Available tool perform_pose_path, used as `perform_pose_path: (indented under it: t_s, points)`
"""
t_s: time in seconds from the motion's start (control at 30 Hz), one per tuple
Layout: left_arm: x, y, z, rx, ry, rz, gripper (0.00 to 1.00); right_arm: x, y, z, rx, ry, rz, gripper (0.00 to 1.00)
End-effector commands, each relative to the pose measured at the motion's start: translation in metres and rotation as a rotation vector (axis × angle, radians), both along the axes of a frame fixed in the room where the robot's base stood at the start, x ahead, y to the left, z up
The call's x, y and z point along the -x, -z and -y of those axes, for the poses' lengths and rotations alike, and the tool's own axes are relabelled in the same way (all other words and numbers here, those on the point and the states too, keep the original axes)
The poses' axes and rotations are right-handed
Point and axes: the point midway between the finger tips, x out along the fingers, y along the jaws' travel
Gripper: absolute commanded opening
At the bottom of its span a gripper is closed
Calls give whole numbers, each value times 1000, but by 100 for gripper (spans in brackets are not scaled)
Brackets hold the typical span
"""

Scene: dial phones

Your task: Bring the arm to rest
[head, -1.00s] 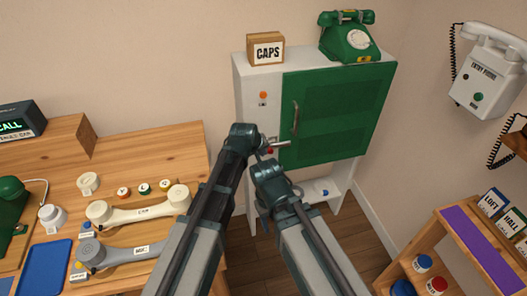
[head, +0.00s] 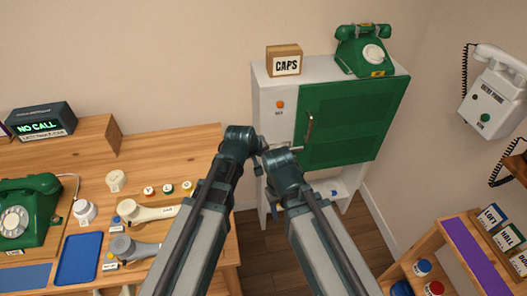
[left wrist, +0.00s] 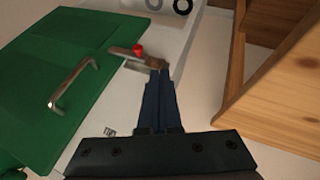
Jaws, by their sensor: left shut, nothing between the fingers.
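My left arm comes in from the left in the head view, with its end near the white cabinet (head: 270,100). My left gripper (left wrist: 158,90) is shut and empty in the left wrist view. Its fingertips point toward a metal latch bar (left wrist: 125,53) with a red spot (left wrist: 138,50); whether they touch is unclear. The green cabinet door (head: 345,115) is closed and has a metal handle (head: 310,127), also visible in the left wrist view (left wrist: 73,85). My right arm's end (head: 279,170) is beside the left one; its fingers are hidden.
A wooden desk (head: 190,160) at left holds a green dial phone (head: 30,215), handsets and a blue tray (head: 80,258). A CAPS box (head: 284,62) and another green phone (head: 362,52) stand on the cabinet. A wooden shelf (head: 425,245) is at right. A white wall phone (head: 492,95) hangs above it.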

Motion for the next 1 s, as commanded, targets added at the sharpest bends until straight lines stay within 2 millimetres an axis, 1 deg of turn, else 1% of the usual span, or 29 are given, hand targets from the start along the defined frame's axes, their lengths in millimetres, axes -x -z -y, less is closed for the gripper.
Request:
perform_pose_path:
  t_s: [0.33,0.37,0.43,0.47,0.57,0.6,0.7,0.8,0.9,1.0]
  points:
    - [0,0,0,-1,1,-1,0,0,0,0,0,0,0,50]
    - [2,0,0,-6,5,-4,0,0,-1,0,0,0,0,50]
    - [14,-2,-1,-39,36,-27,0,0,-7,0,0,0,0,50]
    - [22,-3,-3,-64,62,-45,0,0,-11,0,0,0,0,50]
    - [65,-7,-10,-186,191,-135,0,0,-28,0,0,0,0,50]
    - [84,-8,-16,-241,250,-178,0,0,-35,0,0,0,0,50]
    - [128,-14,-29,-360,391,-287,0,0,-48,0,0,0,0,50]
    - [163,-20,-43,-446,505,-380,0,0,-58,0,0,0,0,50]
    - [186,-26,-52,-499,582,-446,0,0,-63,0,0,0,0,50]
    - [197,-28,-57,-526,621,-483,0,0,-65,0,0,0,0,50]
